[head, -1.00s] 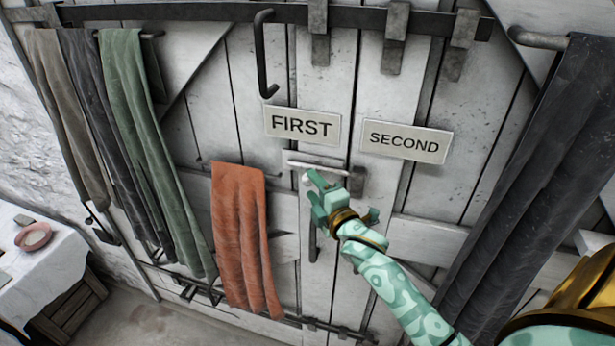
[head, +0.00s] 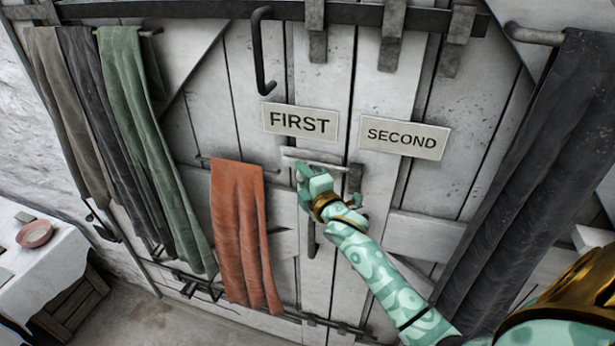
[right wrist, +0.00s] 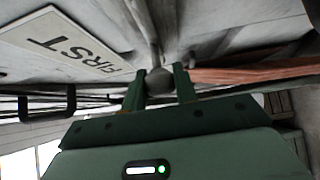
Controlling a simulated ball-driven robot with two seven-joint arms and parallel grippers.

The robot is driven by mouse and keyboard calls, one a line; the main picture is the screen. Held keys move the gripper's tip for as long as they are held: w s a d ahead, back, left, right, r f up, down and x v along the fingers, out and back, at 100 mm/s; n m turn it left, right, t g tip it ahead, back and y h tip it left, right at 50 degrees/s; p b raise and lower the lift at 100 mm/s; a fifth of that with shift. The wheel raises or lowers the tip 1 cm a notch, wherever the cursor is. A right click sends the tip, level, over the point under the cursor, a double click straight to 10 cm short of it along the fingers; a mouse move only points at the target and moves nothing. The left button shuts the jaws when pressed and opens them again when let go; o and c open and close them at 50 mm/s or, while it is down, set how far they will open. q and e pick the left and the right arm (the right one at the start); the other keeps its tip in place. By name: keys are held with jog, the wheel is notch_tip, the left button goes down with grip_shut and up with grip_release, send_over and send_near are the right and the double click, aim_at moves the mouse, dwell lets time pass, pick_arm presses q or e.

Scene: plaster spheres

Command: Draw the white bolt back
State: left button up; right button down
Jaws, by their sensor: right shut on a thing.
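The white bolt (head: 322,165) is a pale horizontal bar on the plank door, just under the FIRST sign (head: 300,122). Its right end reaches a grey metal keeper (head: 354,178). My right gripper (head: 303,173) is at the bolt's left part and covers its handle in the head view. In the right wrist view, its two green fingers stand on either side of a round grey knob (right wrist: 160,86), shut on it. My left gripper is not in view.
The SECOND sign (head: 405,138) is right of the bolt. An orange cloth (head: 240,235) hangs close left of my gripper. Dark cloth (head: 535,190) hangs at right. A table (head: 45,260) stands at lower left.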

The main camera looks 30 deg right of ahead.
jog(key=w+a, duration=0.3)
jog(key=w, duration=0.1)
jog(key=shift+a+b, duration=0.3)
jog(key=shift+b, duration=0.1)
jog(key=c, duration=1.1)
grip_release()
jog(key=shift+w, duration=0.1)
jog(key=shift+w+a, duration=0.1)
jog(key=shift+a, duration=0.05)
jog(key=s, duration=0.5)
jog(key=s+b, duration=0.1)
jog(key=s, duration=0.5)
jog(key=s+a, duration=0.1)
jog(key=s, duration=0.4)
jog(key=shift+s+a, duration=0.1)
jog(key=shift+s, duration=0.1)
